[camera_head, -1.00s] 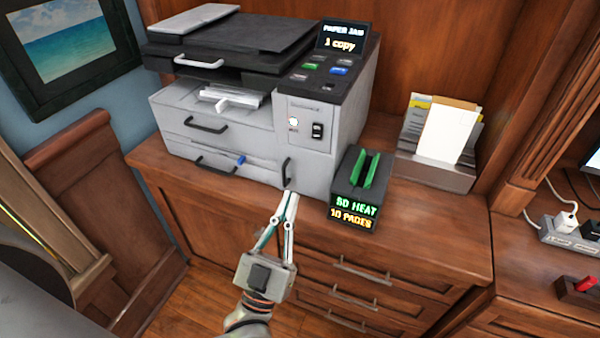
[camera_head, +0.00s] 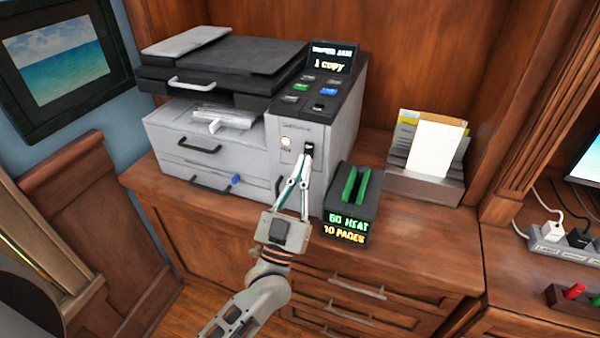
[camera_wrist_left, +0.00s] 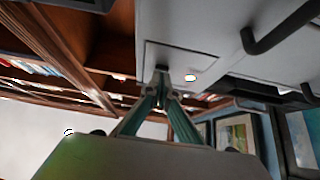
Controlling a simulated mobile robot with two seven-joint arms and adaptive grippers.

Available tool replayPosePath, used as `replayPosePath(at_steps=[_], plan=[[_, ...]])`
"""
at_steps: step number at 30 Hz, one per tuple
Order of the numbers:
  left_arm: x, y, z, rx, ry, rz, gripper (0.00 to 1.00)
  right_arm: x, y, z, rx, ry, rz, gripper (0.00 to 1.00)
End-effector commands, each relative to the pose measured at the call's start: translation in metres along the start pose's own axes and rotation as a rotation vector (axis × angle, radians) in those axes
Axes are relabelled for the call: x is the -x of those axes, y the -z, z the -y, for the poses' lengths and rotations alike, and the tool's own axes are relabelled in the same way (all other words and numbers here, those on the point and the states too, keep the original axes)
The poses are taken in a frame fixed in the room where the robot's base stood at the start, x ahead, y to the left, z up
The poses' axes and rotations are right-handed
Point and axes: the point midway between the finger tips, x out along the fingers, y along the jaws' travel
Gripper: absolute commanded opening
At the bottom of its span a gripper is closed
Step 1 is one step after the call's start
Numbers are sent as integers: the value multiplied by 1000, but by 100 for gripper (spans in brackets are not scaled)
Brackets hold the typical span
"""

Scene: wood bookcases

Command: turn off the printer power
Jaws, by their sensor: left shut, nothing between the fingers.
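The grey and black printer (camera_head: 235,150) stands on the wooden cabinet. Its small screen (camera_head: 332,58) reads "PAPER JAM" and "1 COPY". A black power switch (camera_head: 309,148) sits on its front panel, beside a round lit indicator (camera_head: 286,141). My left gripper (camera_head: 305,158) is shut and empty, its tips at the lower part of the switch; whether they touch it I cannot tell. In the left wrist view the closed fingertips (camera_wrist_left: 162,72) are in front of the panel, beside the round light (camera_wrist_left: 190,77), and the switch is hidden there. My right gripper is not in view.
A black box with green slots (camera_head: 352,205) stands just right of the gripper, its display showing "10 PAGES". A paper holder (camera_head: 428,165) is further right. A power strip (camera_head: 563,243) with plugs and a red switch (camera_head: 575,291) are at the far right.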

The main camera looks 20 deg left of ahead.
Motion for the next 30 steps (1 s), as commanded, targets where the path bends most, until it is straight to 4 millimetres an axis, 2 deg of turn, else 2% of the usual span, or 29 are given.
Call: replayPosePath(at_steps=[8,11,16,17,22,30], plan=[[0,0,0,0,0,-2,0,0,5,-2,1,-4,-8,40],[0,-4,0,0,0,-16,0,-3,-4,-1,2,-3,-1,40],[1,-16,0,-1,0,-72,0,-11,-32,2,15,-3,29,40],[-2,-10,0,0,0,-73,0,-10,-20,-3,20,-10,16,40],[-5,-5,0,-1,0,-76,0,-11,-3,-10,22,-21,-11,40],[-4,-8,3,-1,-1,-74,0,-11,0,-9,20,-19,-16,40]])
